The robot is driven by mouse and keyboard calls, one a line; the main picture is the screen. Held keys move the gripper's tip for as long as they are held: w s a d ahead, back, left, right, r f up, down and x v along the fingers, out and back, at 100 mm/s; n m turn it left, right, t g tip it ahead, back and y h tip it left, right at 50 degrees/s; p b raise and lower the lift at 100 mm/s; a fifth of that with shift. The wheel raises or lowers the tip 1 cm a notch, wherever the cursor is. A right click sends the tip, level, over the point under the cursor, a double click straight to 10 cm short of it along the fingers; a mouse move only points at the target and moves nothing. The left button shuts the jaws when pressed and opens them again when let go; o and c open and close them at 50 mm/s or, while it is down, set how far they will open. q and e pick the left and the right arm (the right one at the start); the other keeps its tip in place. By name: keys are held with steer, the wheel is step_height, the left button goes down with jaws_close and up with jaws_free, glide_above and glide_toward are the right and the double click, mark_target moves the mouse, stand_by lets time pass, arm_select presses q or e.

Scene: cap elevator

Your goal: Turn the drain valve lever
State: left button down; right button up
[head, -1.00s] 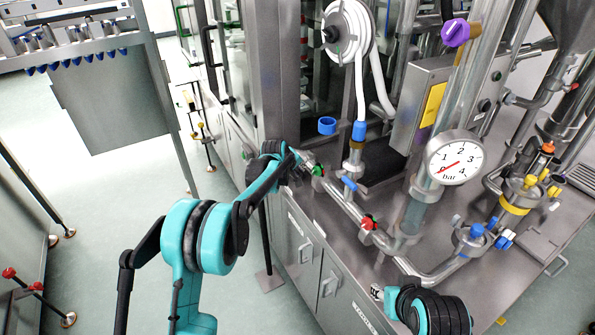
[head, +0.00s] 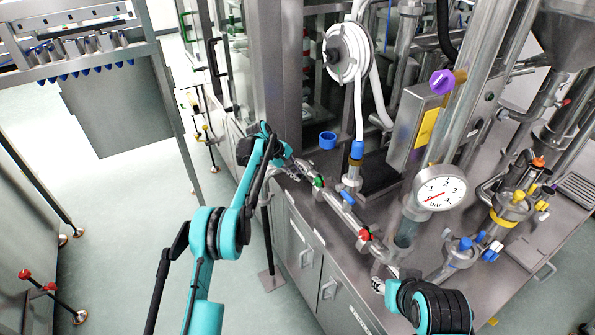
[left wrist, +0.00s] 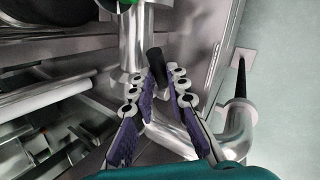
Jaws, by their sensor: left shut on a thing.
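My left gripper (head: 291,172) is at the left end of the steel pipe, beside a green-marked valve (head: 318,182). In the left wrist view its purple-padded fingers (left wrist: 163,84) are shut on a black lever handle (left wrist: 155,63), whose top end shows between the fingertips. Green shows at the top edge of that view. The lever is too small and covered to make out in the head view. My right gripper (head: 378,286) is at the lower right, mostly hidden by its own arm, near the pipe's lower end.
A blue-handled valve (head: 347,197) and a red-handled valve (head: 364,235) sit along the pipe. A pressure gauge (head: 440,188) and a hose reel (head: 348,52) stand above the steel bench. Open floor (head: 130,220) lies to the left.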

arm_select(q)
steer(key=shift+w+a+r+p, duration=0.1)
steer(key=shift+r+p, duration=0.05)
steer(key=shift+p, duration=0.2)
steer(key=shift+g, duration=0.3)
steer(key=c, duration=1.5)
jaws_free()
steer(key=v, duration=1.2)
steer(key=shift+a, duration=0.2)
steer(key=shift+f, duration=0.2)
